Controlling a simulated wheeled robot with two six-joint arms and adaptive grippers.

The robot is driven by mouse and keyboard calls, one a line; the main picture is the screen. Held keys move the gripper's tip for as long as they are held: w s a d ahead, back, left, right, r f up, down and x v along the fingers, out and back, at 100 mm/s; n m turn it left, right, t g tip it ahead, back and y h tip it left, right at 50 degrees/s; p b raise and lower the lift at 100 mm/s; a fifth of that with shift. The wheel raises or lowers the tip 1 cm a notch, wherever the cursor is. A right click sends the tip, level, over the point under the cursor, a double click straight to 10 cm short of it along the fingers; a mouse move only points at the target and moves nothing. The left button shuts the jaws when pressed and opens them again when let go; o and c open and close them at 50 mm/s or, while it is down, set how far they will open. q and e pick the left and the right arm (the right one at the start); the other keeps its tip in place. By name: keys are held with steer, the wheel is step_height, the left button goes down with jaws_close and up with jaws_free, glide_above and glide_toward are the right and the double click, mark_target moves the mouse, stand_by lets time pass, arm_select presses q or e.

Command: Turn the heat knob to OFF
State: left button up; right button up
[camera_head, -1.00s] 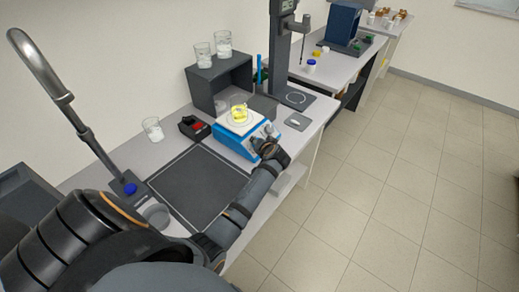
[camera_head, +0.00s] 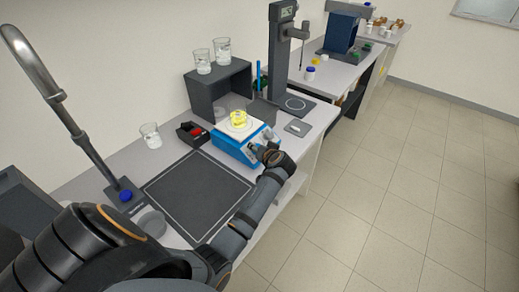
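The blue and white hotplate (camera_head: 228,147) stands on the bench with a beaker of yellow liquid (camera_head: 238,119) on top. Its front panel faces the lower right, where the controls are small. My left gripper (camera_head: 258,151) is at this front panel, close to the controls. The gripper and wrist hide part of the panel, so I cannot make out the heat knob or its setting. The fingers are too small and dark to show whether they are open, shut or touching a knob. My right gripper is not in view.
A dark shelf (camera_head: 222,91) with beakers on top stands behind the hotplate. A black and red item (camera_head: 192,132) and a beaker (camera_head: 151,136) are to its left. A dark mat (camera_head: 195,192) lies in front. A stand (camera_head: 280,60) rises behind right; the floor at right is clear.

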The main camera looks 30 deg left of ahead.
arm_select(q)
steer(key=shift+o, duration=0.2)
step_height(320, 180, up, 10)
stand_by(0.5)
stand_by(0.4)
